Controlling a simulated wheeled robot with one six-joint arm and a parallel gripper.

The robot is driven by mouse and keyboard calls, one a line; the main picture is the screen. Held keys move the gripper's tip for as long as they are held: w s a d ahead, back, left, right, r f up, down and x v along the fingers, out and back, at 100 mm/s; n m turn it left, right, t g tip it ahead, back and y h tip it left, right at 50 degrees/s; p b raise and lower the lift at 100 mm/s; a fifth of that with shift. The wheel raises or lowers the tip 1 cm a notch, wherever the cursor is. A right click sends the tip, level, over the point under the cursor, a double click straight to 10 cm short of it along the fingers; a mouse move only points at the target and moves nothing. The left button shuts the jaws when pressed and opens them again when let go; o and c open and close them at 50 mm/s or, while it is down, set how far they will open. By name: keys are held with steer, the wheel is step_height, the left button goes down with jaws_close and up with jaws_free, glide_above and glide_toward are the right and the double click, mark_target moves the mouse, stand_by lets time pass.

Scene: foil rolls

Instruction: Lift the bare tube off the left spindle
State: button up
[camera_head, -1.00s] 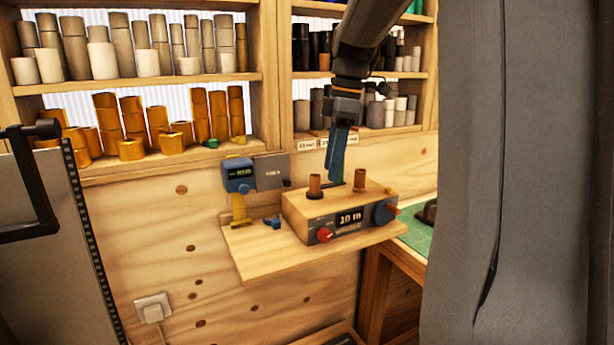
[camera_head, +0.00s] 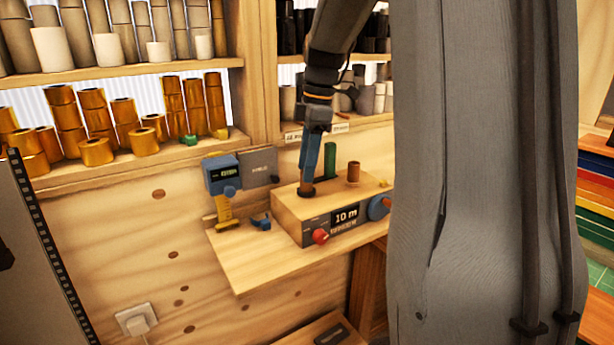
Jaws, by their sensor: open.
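The box-shaped winder (camera_head: 287,211), with a "10 m" display, stands on a wooden shelf. My gripper (camera_head: 308,176) points down over its left spindle base (camera_head: 306,192). The blue fingers are seen nearly edge-on, so the gap between them is hard to see; they are open. The bare tube on the left spindle is hidden behind the fingers, and I cannot tell if they touch it. A brown tube (camera_head: 353,172) stands upright at the right of the winder top. A green upright cylinder (camera_head: 330,161) stands just right of the fingers, farther back.
The wooden shelf (camera_head: 245,263) has clear room in front. A blue device (camera_head: 221,174) with a yellow part is left of the winder, with a small blue piece (camera_head: 261,222) near it. A red knob (camera_head: 320,237) and blue dial (camera_head: 379,208) are on the winder. Shelves of rolls (camera_head: 97,151) stand behind.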

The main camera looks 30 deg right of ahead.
steer(key=shift+a+f, duration=0.1)
steer(key=shift+f, duration=1.15)
steer(key=c, duration=1.1)
step_height(320, 180, up, 10)
steer(key=b, duration=0.2)
